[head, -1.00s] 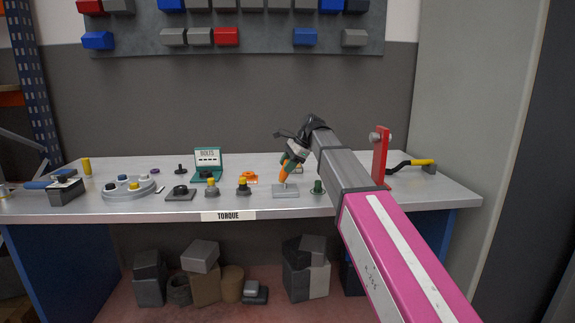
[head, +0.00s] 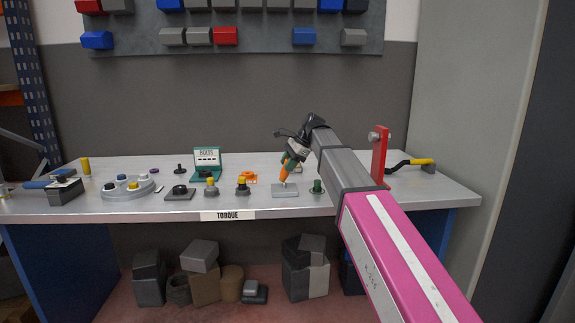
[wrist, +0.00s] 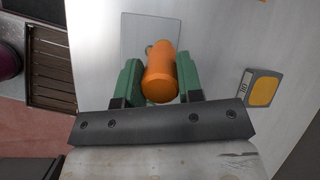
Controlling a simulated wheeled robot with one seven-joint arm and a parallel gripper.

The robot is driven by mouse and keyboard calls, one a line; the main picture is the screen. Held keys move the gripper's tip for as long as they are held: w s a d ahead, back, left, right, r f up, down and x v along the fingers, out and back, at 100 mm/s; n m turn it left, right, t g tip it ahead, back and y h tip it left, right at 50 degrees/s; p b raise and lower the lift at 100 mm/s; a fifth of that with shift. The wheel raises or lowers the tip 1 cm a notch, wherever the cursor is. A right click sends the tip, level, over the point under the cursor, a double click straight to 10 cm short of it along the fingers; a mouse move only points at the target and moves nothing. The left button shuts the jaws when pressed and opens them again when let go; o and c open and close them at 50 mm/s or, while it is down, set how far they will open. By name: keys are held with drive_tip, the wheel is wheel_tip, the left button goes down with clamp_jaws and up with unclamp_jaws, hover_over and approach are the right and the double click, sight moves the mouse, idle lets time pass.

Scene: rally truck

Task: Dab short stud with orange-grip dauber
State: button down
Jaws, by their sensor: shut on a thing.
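My gripper (head: 293,158) is shut on the orange-grip dauber (head: 286,173), which tilts slightly, lower end toward a flat grey plate (head: 285,191) on the bench. In the wrist view the green fingers of my gripper (wrist: 159,80) sit on both sides of the orange grip (wrist: 160,76). The grey plate (wrist: 135,30) lies beyond it. A small round part (wrist: 150,47) shows just past the grip, partly hidden by it. I cannot tell whether it is the short stud, nor whether the dauber tip touches anything.
A dark green cylinder (head: 318,187) stands right of the plate. A red upright post (head: 380,157) is close to my arm's right. A green BOLTS case (head: 207,164) stands farther back.

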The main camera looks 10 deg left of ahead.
drive_tip(key=shift+s+a, duration=0.1)
drive_tip(key=shift+s, duration=0.05)
drive_tip(key=shift+s, duration=0.55)
drive_tip(key=shift+w, duration=0.8)
drive_tip(key=shift+s, duration=0.15)
drive_tip(key=shift+s, duration=0.65)
